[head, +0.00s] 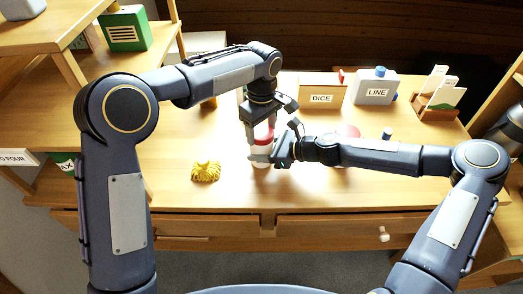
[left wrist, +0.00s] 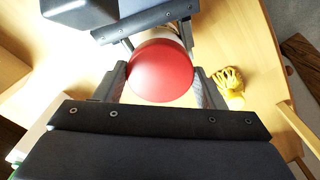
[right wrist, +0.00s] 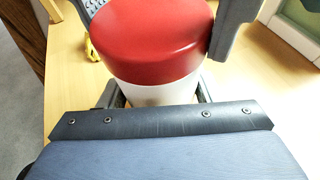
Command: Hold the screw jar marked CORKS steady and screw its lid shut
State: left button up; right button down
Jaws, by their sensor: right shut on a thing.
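The screw jar has a white body (right wrist: 150,90) and a red lid (right wrist: 160,35). It stands upright on the table; the lid sits on top of it. I cannot read a CORKS label from here. My right gripper (head: 270,157) is shut on the jar's body from the right, low under the lid. My left gripper (head: 262,125) points down from above. In the left wrist view its fingers (left wrist: 160,85) stand on either side of the red lid (left wrist: 160,70), very close to it. I see no firm squeeze on the lid.
A yellow crumpled thing (head: 206,171) lies left of the jar. The DICE box (head: 322,92), the LINE container (head: 374,88) and a wooden card holder (head: 436,107) stand behind. Another reddish round thing (head: 347,130) is partly hidden behind my right arm. The table front is clear.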

pick_arm(q)
jog(key=c, duration=0.6)
jog(key=shift+o, duration=0.2)
jog(key=m, duration=1.5)
jog(key=shift+m, duration=0.3)
jog(key=m, duration=0.2)
jog(key=shift+m, duration=0.4)
jog(key=m, duration=0.4)
jog(key=shift+m, duration=0.4)
jog(key=m, duration=0.2)
jog(key=shift+f+m, duration=0.1)
jog(key=shift+m, duration=0.3)
jog(key=m, duration=0.4)
jog(key=shift+m, duration=0.4)
jog(key=o, duration=1.1)
